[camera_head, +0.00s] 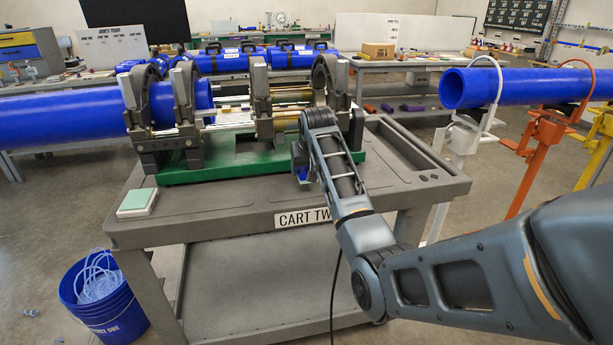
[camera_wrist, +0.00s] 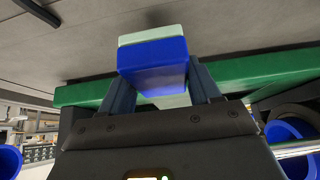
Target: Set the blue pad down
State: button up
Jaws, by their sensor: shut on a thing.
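The blue pad (camera_wrist: 153,66) is a small block between the two fingers of my gripper (camera_wrist: 158,80) in the wrist view. A pale green layer shows along its far edge, and more pale green shows below it between the fingers. In the head view, only a small bit of the blue pad (camera_head: 303,174) shows at the end of my arm, by the front edge of the green machine base. My gripper is shut on it. The cart top (camera_head: 230,211) lies below and in front. I cannot tell whether the pad touches it.
A pale green block (camera_head: 137,203) lies at the cart's front left corner. The fusion machine's green base (camera_head: 215,173) and grey clamps (camera_head: 185,105) stand behind, with a long blue pipe (camera_head: 60,121) at left. The front strip of the cart top between is clear.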

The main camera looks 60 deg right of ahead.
jog(key=shift+f, duration=1.6)
jog(key=shift+f, duration=0.1)
jog(key=o, duration=1)
jog(key=v, duration=1.2)
